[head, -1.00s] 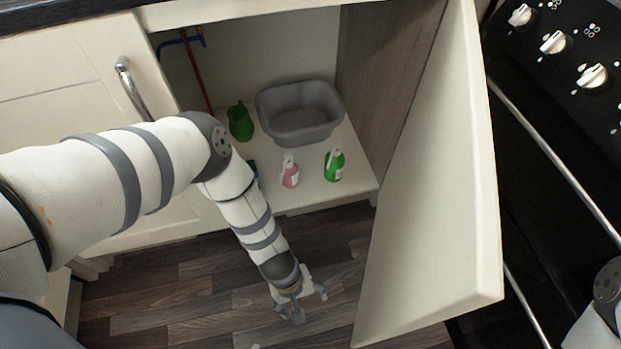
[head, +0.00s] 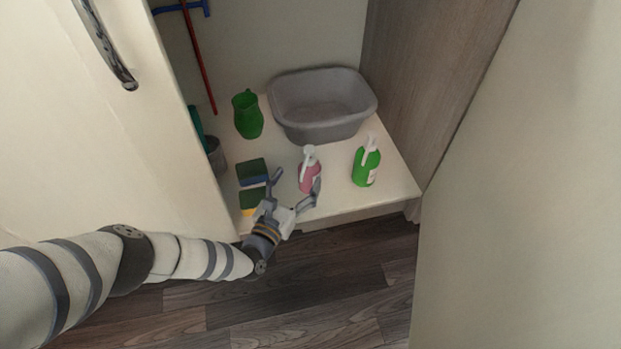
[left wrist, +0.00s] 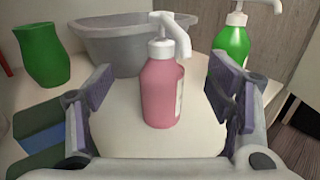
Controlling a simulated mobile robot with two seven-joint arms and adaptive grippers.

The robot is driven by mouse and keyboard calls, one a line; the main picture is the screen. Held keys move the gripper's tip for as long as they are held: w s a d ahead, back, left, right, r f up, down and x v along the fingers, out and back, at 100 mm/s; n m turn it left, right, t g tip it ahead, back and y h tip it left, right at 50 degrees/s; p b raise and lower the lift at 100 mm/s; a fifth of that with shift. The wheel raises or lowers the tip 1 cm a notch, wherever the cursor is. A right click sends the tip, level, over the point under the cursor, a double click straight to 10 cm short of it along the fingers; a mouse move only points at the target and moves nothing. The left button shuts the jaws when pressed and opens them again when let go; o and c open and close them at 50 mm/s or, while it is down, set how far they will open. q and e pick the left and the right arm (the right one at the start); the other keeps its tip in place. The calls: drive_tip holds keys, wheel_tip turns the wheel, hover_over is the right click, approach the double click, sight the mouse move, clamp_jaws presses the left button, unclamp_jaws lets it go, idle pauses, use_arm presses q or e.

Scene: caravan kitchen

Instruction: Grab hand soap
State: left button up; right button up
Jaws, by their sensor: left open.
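A pink pump bottle with a white pump head, which looks like hand soap (head: 308,176), stands upright on the cabinet floor near its front edge. A green pump bottle (head: 365,165) stands to its right. My left gripper (head: 297,187) is open at the cabinet's front edge, its fingers pointing at the pink bottle. In the left wrist view the pink bottle (left wrist: 161,92) stands between and beyond the two spread fingers, with gaps on both sides. The green bottle (left wrist: 231,48) is behind the right finger there. My right gripper is not in view.
A grey basin (head: 322,107) stands behind the bottles, with a green jug (head: 247,115) to its left. Sponges (head: 252,171) lie left of the gripper. The open cabinet door (head: 530,190) is at the right. A red pole (head: 200,65) leans at the back.

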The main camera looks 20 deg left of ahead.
sight(305, 184)
use_arm(q)
wheel_tip(305, 184, down, 6)
drive_tip(key=b, duration=0.2)
drive_tip(key=shift+b, duration=0.4)
drive_tip(key=shift+w+f+b, duration=0.2)
drive_tip(key=shift+b, duration=0.1)
drive_tip(key=w+b, duration=0.1)
drive_tip(key=w, duration=0.1)
drive_tip(key=w+b, duration=0.1)
drive_tip(key=w, duration=0.1)
drive_tip(key=w+b, duration=0.1)
drive_tip(key=w, duration=0.1)
drive_tip(key=shift+w+d+r, duration=0.15)
drive_tip(key=shift+w+d, duration=0.15)
drive_tip(key=shift+w, duration=0.1)
drive_tip(key=shift+w+r, duration=0.1)
drive_tip(key=shift+w, duration=0.05)
drive_tip(key=shift+r, duration=0.1)
drive_tip(key=c, duration=1.5)
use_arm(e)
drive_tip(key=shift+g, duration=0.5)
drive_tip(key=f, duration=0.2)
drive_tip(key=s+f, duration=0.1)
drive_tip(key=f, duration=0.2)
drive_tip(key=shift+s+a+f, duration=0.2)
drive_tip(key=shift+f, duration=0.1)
use_arm(q)
drive_tip(key=shift+r, duration=0.1)
